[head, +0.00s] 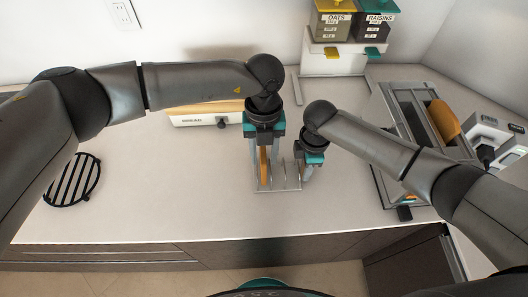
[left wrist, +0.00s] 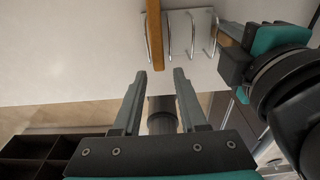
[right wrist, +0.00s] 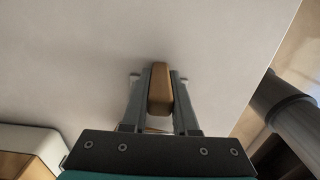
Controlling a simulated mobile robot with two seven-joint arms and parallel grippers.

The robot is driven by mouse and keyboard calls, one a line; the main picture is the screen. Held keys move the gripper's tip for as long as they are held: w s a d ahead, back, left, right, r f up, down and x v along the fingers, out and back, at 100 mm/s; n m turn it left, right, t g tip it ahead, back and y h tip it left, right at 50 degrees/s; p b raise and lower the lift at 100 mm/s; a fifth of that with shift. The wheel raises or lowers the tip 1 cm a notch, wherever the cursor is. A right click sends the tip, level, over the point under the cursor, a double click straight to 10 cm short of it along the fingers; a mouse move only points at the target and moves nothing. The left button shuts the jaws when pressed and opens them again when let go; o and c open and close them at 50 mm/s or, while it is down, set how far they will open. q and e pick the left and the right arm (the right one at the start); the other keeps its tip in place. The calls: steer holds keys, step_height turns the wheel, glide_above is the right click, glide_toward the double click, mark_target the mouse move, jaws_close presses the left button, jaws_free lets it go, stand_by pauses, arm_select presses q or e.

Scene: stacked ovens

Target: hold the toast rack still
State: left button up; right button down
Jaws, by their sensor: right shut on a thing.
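The toast rack (head: 290,188) is a flat metal base with thin wire hoops near the counter's front edge. It also shows in the left wrist view (left wrist: 200,72). A brown slice (left wrist: 154,35) stands upright at its left side. My left gripper (head: 264,178) points down over this slice with its fingers apart; in the left wrist view its fingers (left wrist: 161,73) are open with nothing clamped. My right gripper (head: 310,178) is at the rack's right end. In the right wrist view its fingers close on a brown block (right wrist: 160,88), apparently the rack's end handle. The fingers partly hide the rack.
A white bread box (head: 205,117) with a wooden lid stands behind on the left. A black round grate (head: 72,180) lies at far left. A grey open appliance (head: 385,105) stands at right. Oats and raisins dispensers (head: 350,60) stand at the back. The counter's left-middle is clear.

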arm_select(q)
steer(key=shift+o, duration=0.6)
step_height(320, 180, up, 12)
steer(key=w, duration=0.1)
steer(key=shift+w, duration=0.15)
stand_by(0.4)
arm_select(e)
steer(key=c, duration=0.6)
jaws_free()
step_height(320, 180, up, 12)
steer(key=shift+r, duration=0.1)
